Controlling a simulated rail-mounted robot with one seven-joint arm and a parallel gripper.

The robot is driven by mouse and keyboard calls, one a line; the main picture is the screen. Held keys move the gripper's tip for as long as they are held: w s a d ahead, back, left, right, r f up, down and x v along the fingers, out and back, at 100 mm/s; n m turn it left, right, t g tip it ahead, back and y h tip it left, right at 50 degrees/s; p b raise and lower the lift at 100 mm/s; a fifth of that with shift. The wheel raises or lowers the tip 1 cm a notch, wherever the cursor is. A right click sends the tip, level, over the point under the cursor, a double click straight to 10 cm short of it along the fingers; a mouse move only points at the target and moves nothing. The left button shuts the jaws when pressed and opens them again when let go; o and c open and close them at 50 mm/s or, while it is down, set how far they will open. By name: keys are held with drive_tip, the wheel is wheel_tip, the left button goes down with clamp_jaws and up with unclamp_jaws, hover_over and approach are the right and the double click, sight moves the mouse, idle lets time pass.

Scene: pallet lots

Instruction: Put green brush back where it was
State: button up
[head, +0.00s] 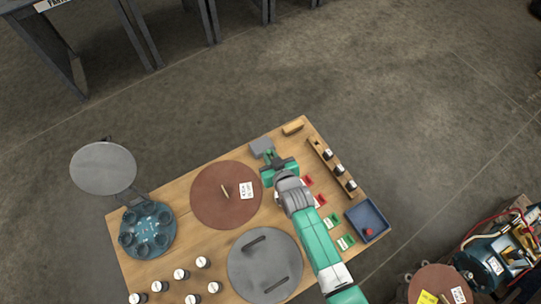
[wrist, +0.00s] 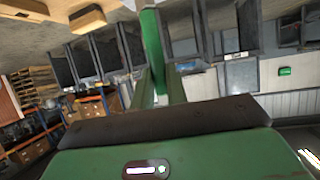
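My gripper (head: 269,155) is over the back of the wooden table (head: 190,172), beside a grey block (head: 260,146). In the wrist view, a green upright bar (wrist: 154,50) rises in front of the gripper, between shorter green parts. No other clear brush shows. Red pieces with white labels (head: 307,182) and green pieces with white labels (head: 332,221) lie right of my arm; my arm partly covers that area.
A slotted wooden rack (head: 330,166) with several white-topped items and a blue tray (head: 376,211) are at the right. A wooden block (head: 293,127) is at the back edge. A brown disc (head: 212,203), grey lid (head: 246,269), teal holder (head: 141,246) and several small jars fill the left.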

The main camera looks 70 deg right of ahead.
drive_tip(key=o, duration=0.4)
drive_tip(key=shift+r, duration=0.35)
drive_tip(key=r+p, duration=0.1)
drive_tip(key=p, duration=0.1)
drive_tip(key=s+a+r+p, duration=0.1)
drive_tip(key=shift+s+a+r+p, duration=0.15)
drive_tip(key=shift+a+r+p, duration=0.1)
drive_tip(key=shift+r+p, duration=0.1)
drive_tip(key=f+p+v, duration=0.1)
drive_tip(key=p+v, duration=0.2)
drive_tip(key=v, duration=0.6)
drive_tip(key=shift+s+a, duration=0.25)
drive_tip(key=shift+s, duration=0.05)
